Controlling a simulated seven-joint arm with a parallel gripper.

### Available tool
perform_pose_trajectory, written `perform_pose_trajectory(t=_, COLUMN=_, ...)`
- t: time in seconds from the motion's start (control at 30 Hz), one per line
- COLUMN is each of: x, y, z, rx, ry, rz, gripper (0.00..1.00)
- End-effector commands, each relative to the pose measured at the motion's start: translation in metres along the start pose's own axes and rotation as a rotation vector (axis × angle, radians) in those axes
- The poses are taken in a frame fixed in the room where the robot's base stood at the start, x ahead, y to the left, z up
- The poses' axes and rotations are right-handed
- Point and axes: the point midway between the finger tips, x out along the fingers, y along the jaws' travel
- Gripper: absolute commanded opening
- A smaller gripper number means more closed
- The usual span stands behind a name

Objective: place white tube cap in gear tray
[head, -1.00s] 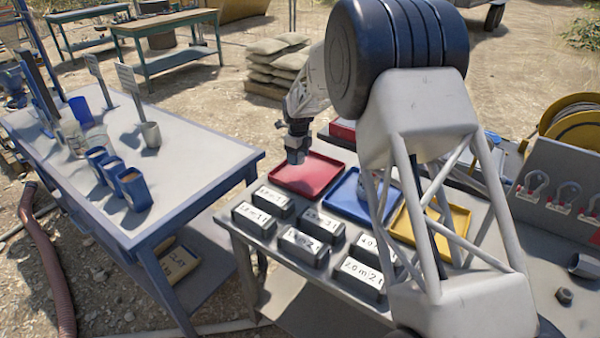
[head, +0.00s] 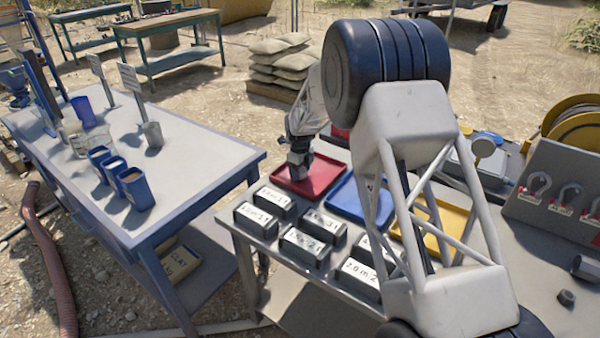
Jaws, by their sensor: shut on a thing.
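My gripper (head: 298,175) points down over the left part of the red tray (head: 325,183) on the near grey table. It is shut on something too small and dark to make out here. I cannot tell whether this touches the tray floor. No white tube cap shows clearly anywhere. A blue tray (head: 345,199) lies to the right of the red one, and a yellow tray (head: 456,221) lies beyond it, partly behind my arm. No tray shows a readable gear label, so I cannot tell which is the gear tray.
Several labelled grey blocks (head: 305,246) stand in front of the trays. Blue cups (head: 134,188) stand on the left table (head: 190,140). A hex nut (head: 566,298) lies at the right. A gap separates the two tables.

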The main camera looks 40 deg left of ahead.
Motion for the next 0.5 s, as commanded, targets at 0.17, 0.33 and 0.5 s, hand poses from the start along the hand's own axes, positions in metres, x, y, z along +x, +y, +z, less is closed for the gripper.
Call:
perform_pose_trajectory(t=0.17, x=0.0071, y=-0.0003, z=0.0003, rx=0.000, ry=-0.002, rz=-0.002, gripper=0.38)
perform_pose_trajectory(t=0.33, x=0.0072, y=-0.0002, z=0.0002, rx=0.000, ry=-0.001, rz=-0.001, gripper=0.38)
perform_pose_trajectory(t=0.5, x=0.0093, y=-0.0001, z=0.0001, rx=0.000, ry=-0.001, rz=-0.001, gripper=0.38)
